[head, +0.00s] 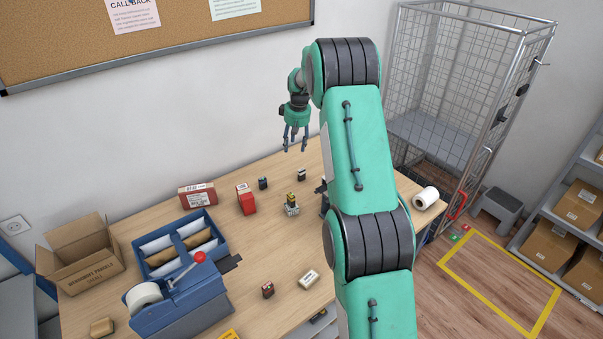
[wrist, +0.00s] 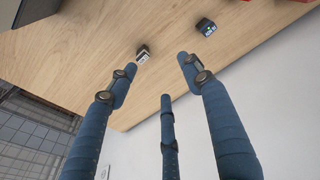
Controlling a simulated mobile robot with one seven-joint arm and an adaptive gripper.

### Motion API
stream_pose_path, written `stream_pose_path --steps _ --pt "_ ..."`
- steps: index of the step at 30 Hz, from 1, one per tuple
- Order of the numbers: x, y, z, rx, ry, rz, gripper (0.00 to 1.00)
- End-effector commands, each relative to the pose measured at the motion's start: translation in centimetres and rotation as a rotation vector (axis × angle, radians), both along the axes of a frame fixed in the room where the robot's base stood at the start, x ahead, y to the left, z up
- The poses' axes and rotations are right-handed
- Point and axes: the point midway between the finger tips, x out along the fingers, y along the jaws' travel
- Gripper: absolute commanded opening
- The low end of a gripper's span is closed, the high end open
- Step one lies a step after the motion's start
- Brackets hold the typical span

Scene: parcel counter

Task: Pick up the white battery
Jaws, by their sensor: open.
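The white battery (head: 301,175) is a small block with a dark top, standing near the back edge of the table. In the wrist view the white battery (wrist: 143,55) shows its pale side, just beyond the left fingertip. My gripper (head: 295,149) hangs above the back of the table with its fingers pointing down, apart from the battery. In the wrist view my gripper (wrist: 158,72) has its blue fingers spread, with nothing between them. A similar dark blue battery (head: 263,183) stands to the left; it also shows in the wrist view (wrist: 206,27).
A red box (head: 246,202) and a red-and-white carton (head: 198,194) stand left of the batteries. A small yellow-topped item (head: 291,206) stands in front. A blue sorting tray (head: 217,242) and a tape dispenser (head: 186,305) fill the left. Bare wood surrounds the white battery.

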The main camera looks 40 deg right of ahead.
Motion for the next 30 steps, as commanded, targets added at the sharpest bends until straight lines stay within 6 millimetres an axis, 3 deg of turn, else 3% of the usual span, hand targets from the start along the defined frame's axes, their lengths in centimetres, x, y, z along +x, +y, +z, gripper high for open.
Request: stream_pose_path --steps 6,12,30 --pt "0.9 -4.1 -4.1 0.011 0.019 0.001 0.5" --pt "1.1 -6.0 -6.3 0.015 0.026 0.001 0.5" --pt "1.2 -6.3 -7.5 0.017 0.029 0.003 0.5"
